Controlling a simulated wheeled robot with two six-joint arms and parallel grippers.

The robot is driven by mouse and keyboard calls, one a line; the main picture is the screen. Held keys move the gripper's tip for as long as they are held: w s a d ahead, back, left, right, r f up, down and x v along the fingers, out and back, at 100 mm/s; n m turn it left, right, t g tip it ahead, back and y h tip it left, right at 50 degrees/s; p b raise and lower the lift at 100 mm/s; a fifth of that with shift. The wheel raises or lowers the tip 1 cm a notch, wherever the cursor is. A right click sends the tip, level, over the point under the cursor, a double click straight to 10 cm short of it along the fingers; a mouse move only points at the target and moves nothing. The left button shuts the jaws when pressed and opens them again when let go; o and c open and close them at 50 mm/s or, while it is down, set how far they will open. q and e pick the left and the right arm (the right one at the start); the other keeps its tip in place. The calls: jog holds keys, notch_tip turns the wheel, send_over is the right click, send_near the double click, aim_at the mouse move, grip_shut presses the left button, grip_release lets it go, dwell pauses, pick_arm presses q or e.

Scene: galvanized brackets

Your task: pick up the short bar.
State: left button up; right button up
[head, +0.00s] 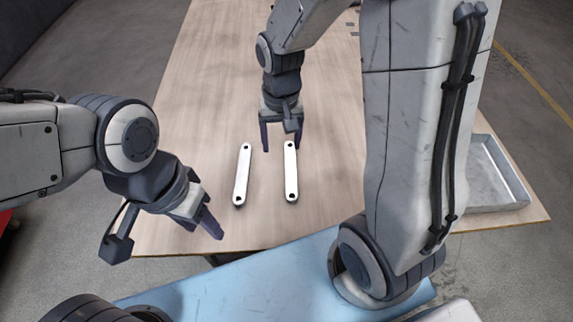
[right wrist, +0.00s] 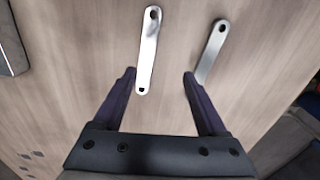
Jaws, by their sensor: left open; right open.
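Two pale metal bars with a hole at each end lie flat on the wooden table, apart from each other. The left bar (head: 242,176) and the right bar (head: 291,173) look nearly equal in length in the head view, so I cannot tell surely which is short. My right gripper (head: 281,148) is open and empty at the far end of the right bar. In the right wrist view (right wrist: 160,85), the right bar (right wrist: 147,50) shows between the fingers, and the left bar (right wrist: 212,50) is partly hidden behind one finger. My left gripper (head: 205,228) is open and empty, left of the bars near the front edge.
A grey metal tray (head: 515,197) stands at the table's right side, partly hidden behind my right arm. The wooden table (head: 205,95) is clear around the bars and to the far left. A light blue surface (head: 230,290) lies in front of the table edge.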

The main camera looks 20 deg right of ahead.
aim_at(291, 169)
jog(key=shift+m, duration=0.6)
jog(key=f, duration=0.2)
jog(key=w+d+f, duration=0.1)
jog(key=f, duration=0.1)
jog(key=d+f+b, duration=0.1)
jog(key=f, duration=0.2)
jog(key=shift+w+d+f, duration=0.1)
jog(key=shift+w+d, duration=0.1)
jog(key=shift+d, duration=0.05)
jog(key=f, duration=0.3)
jog(key=f+b, duration=0.1)
jog(key=f, duration=0.1)
jog(key=shift+d+f, duration=0.25)
jog(key=shift+f, duration=0.1)
grip_shut()
